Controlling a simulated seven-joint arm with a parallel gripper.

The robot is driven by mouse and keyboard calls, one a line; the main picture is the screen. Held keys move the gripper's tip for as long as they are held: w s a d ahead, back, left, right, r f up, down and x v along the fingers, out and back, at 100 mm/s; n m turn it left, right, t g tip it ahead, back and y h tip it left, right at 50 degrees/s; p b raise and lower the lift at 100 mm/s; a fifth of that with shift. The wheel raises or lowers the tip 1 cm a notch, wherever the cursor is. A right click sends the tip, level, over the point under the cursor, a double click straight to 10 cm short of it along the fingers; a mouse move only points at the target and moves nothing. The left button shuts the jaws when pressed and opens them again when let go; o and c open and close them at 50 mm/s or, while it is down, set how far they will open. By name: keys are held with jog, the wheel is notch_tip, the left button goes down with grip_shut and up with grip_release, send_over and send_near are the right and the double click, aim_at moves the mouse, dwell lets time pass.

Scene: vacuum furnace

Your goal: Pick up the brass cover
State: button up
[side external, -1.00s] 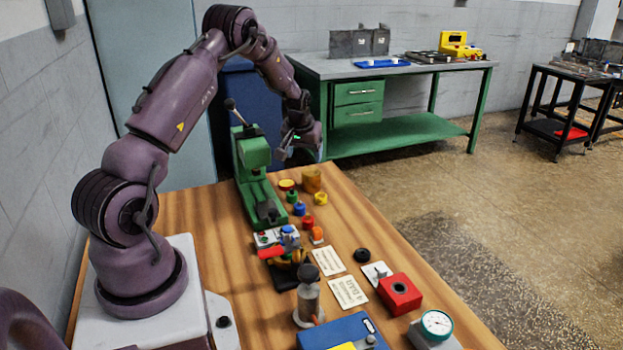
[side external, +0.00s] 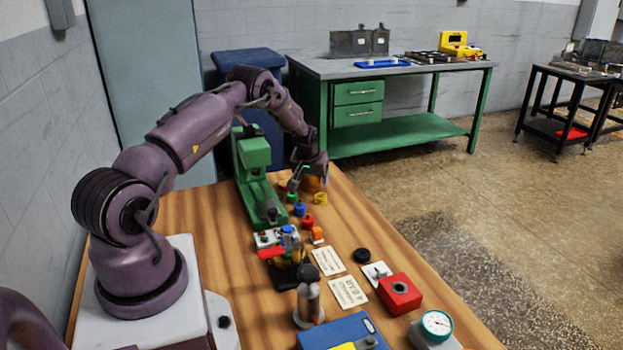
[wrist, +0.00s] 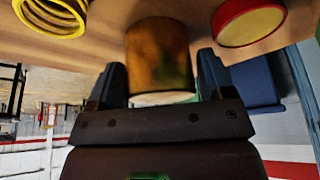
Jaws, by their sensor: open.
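The brass cover (wrist: 158,50) is a worn orange-brown cylinder. In the wrist view it stands between the two dark fingers of my gripper (wrist: 160,66). The fingers are apart, one at each side of it, with a small gap showing on the left; whether the right finger touches it I cannot tell. In the side view the brass cover (side external: 315,185) stands at the far end of the wooden bench, partly hidden by my gripper (side external: 307,173), which is low over it.
A yellow ring (side external: 320,198) and a red-rimmed yellow disc (wrist: 250,22) lie close on either side of the cover. Small coloured caps (side external: 299,209) line the bench nearer the camera. A green press (side external: 254,180) stands to the left. The bench's right edge is near.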

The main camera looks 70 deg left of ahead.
jog(key=shift+w+a+f, duration=0.1)
jog(key=shift+f, duration=0.25)
jog(key=shift+c, duration=0.2)
jog(key=c, duration=0.8)
jog(key=shift+o, duration=0.2)
jog(key=shift+r, duration=0.1)
